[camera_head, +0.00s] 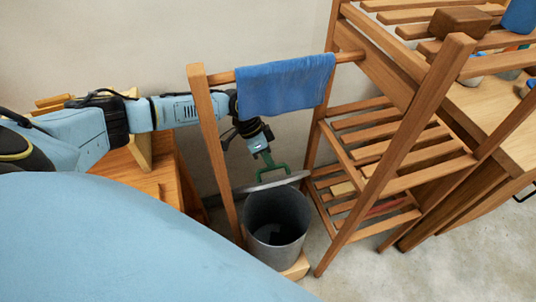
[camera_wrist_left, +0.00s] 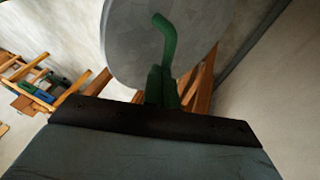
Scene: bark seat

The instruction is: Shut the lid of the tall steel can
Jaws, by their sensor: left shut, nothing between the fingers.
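In the left wrist view the lid (camera_wrist_left: 125,45) is a large grey disc beyond the fingers. My left gripper (camera_head: 271,172) has green fingers, shut and empty, just above and behind the lid. My right gripper is not in view.
A wooden rack frame with a blue cloth (camera_head: 285,85) hanging from its bar surrounds the can; one post (camera_head: 215,150) stands close to my left arm. Slatted shelves (camera_head: 385,130) are on the right. A wooden cabinet (camera_head: 150,175) stands left. Floor at lower right is clear.

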